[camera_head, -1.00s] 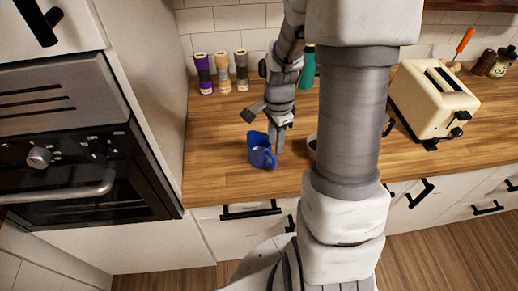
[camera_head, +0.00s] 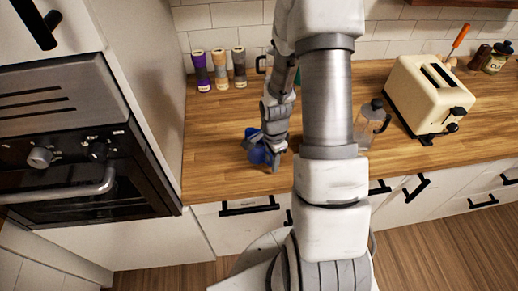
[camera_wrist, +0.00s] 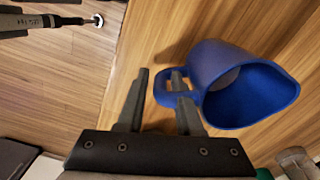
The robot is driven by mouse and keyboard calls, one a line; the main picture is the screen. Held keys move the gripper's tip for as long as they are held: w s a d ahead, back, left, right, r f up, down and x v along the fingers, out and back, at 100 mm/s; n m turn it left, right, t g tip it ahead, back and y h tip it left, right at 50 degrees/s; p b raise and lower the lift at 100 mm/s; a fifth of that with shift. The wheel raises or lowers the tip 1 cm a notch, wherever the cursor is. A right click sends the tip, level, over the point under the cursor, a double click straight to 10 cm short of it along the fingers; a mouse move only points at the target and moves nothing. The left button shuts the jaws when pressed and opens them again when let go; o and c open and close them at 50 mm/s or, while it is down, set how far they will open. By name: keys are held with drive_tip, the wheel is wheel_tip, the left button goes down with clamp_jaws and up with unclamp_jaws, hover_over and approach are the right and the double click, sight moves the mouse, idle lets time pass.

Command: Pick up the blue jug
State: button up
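The blue jug (camera_head: 254,152) stands on the wooden counter near its front edge, partly hidden by my gripper in the head view. In the wrist view the jug (camera_wrist: 225,85) shows its open mouth to the right and its loop handle (camera_wrist: 163,93) to the left. My gripper (camera_wrist: 160,76) is open at the handle. One finger is left of the handle, and the other passes at the handle's loop, its tip showing through the opening. I cannot tell whether either finger touches it. In the head view my gripper (camera_head: 265,148) is low, at the jug.
Several spice shakers (camera_head: 220,69) stand at the back left of the counter (camera_head: 215,125). A glass coffee press (camera_head: 368,124) stands right of my arm, with a cream toaster (camera_head: 430,95) farther right. A tall oven cabinet (camera_head: 70,150) borders the left. The counter left of the jug is clear.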

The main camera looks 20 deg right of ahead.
drive_tip(key=shift+f, duration=0.2)
clamp_jaws()
idle(1.3)
